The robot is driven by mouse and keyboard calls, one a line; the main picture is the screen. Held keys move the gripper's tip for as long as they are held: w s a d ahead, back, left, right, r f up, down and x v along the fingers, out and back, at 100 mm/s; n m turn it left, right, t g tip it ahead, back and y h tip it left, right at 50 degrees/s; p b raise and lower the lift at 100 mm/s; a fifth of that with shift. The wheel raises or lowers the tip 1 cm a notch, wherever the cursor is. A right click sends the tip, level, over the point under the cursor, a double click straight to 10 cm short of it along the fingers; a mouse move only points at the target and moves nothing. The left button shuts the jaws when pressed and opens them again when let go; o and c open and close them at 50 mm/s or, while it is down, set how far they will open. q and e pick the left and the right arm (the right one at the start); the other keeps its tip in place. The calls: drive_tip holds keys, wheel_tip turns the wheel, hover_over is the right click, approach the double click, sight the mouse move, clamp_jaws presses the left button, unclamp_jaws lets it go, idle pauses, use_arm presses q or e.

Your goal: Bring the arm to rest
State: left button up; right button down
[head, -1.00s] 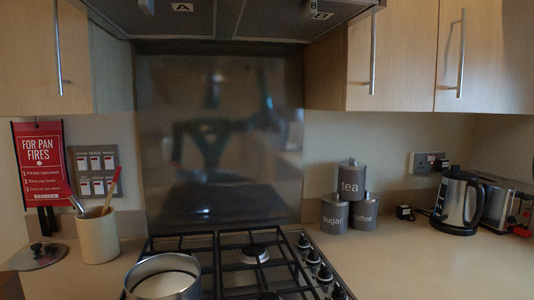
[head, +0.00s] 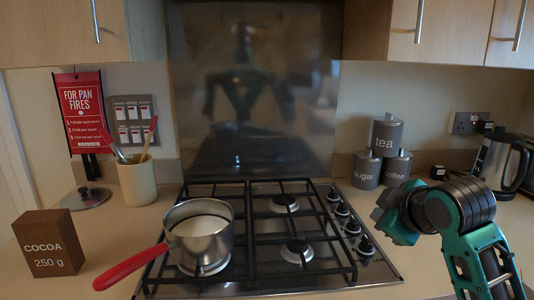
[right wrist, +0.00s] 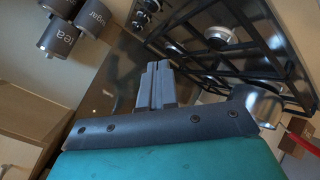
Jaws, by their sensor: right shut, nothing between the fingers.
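My right gripper (head: 380,213) is in the head view, at the end of a teal and black arm that comes in from the lower right. It is above the right front edge of the hob and the worktop there, apart from the canisters behind. In the right wrist view its grey fingers (right wrist: 154,86) are together with nothing between them. My left gripper is in neither view.
A saucepan (head: 212,244) with pale liquid stands on the hob (head: 253,290), its red handle pointing front left. A cocoa box (head: 48,244) is at left. Canisters (head: 366,171) and a kettle (head: 495,160) stand at right. A utensil pot (head: 137,182) stands back left.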

drive_tip(key=s+a+f+m+g, duration=0.1)
drive_tip(key=s+f+m+g, duration=0.25)
drive_tip(key=s+f, duration=1.05)
drive_tip(key=s+f+m+g, duration=0.45)
drive_tip(key=s+f, duration=0.65)
drive_tip(key=s, duration=0.5)
drive_tip(key=w+a+f+t+y, duration=0.1)
drive_tip(key=w+a+f+t, duration=0.2)
drive_tip(key=w+f+t, duration=0.4)
drive_tip(key=shift+w+f+t, duration=0.15)
drive_tip(key=shift+f+t, duration=0.35)
drive_tip(key=shift+f, duration=0.35)
drive_tip(key=c, duration=1.8)
unclamp_jaws()
